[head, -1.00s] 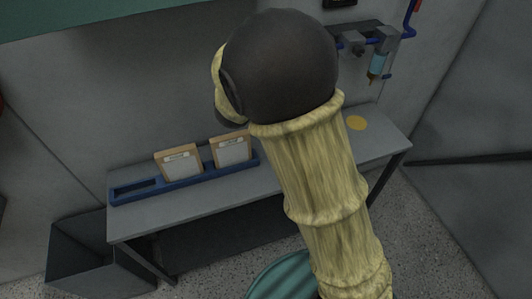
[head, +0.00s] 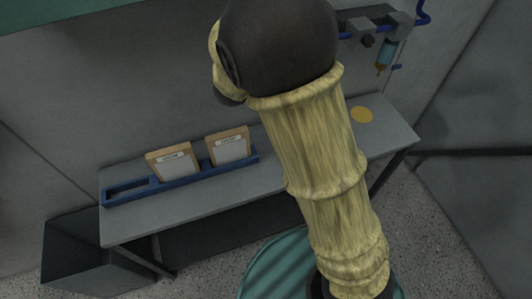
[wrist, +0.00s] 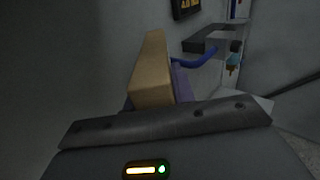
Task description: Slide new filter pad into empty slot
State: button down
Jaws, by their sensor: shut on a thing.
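A blue rack (head: 200,176) lies along the left part of the grey bench. Its left slot (head: 128,188) is empty. One labelled tan-framed pad (head: 172,163) stands in the middle of the rack and another pad (head: 228,147) stands at its right; both lean back slightly. In the wrist view, my gripper (wrist: 165,95) is shut on a tan filter pad (wrist: 150,72), which stands out beyond the dark wrist plate. A purple-grey finger shows beside the pad. My gripper is hidden behind my arm in the head view.
The grey bench (head: 290,176) has a yellow disc (head: 362,115) at its right end. A dark bin (head: 75,250) stands below its left end. A blue pipe and bottle fitting (head: 385,48) hangs on the wall at right. The bench front is clear.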

jog(key=f+b, duration=0.9)
jog(key=shift+s+f, duration=0.15)
jog(key=shift+s, duration=0.05)
notch_tip(320, 180, down, 24)
jog(key=p, duration=0.3)
dwell(0.4)
jog(key=shift+f+p, duration=0.1)
jog(key=shift+p, duration=0.2)
jog(key=shift+f+p, duration=0.3)
jog(key=shift+f, duration=1.6)
